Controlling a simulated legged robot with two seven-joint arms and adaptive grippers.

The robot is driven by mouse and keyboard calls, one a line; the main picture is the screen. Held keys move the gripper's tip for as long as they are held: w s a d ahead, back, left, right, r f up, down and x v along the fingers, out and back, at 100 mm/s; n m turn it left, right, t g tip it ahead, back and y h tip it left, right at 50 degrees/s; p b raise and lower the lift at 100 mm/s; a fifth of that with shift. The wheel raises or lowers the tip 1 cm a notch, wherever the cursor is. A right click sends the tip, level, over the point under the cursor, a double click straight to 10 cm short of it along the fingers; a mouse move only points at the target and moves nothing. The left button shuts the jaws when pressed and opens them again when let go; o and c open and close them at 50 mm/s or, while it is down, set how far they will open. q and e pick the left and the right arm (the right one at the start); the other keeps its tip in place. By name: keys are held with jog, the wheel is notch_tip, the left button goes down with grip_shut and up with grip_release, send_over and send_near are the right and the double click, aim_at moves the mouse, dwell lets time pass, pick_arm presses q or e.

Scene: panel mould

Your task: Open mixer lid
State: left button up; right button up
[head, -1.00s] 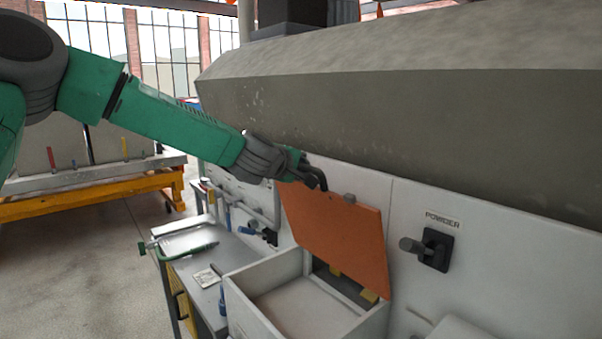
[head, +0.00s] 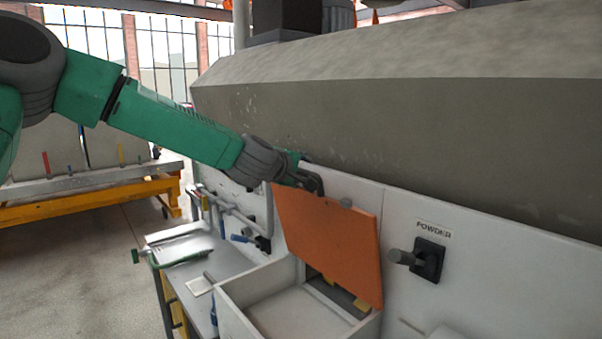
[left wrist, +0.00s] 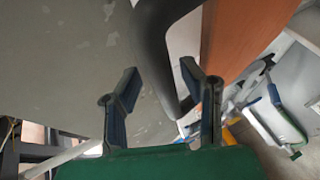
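The mixer lid (head: 330,242) is an orange panel. It stands raised and tilted against the white front panel, above an open white box (head: 250,299). My left gripper (head: 308,178) is at the lid's upper left edge. In the left wrist view its two fingers (left wrist: 162,88) are spread apart. A black curved bar (left wrist: 161,55), which looks like the lid's handle, passes between or just beyond them; I cannot tell if they touch it. The orange lid (left wrist: 238,38) is right of the fingers there. My right gripper is not in view.
The large grey mixer body (head: 400,130) overhangs the lid. A black knob (head: 420,259) under a POWDER label sticks out to the right. A workbench with tools (head: 190,255) stands at the left of the box. An orange-framed rack (head: 90,202) is farther back.

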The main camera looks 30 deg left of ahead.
pick_arm(q)
jog(key=v, duration=1.1)
jog(key=shift+s+d, duration=0.2)
jog(key=shift+s, duration=0.2)
jog(key=shift+a, duration=0.3)
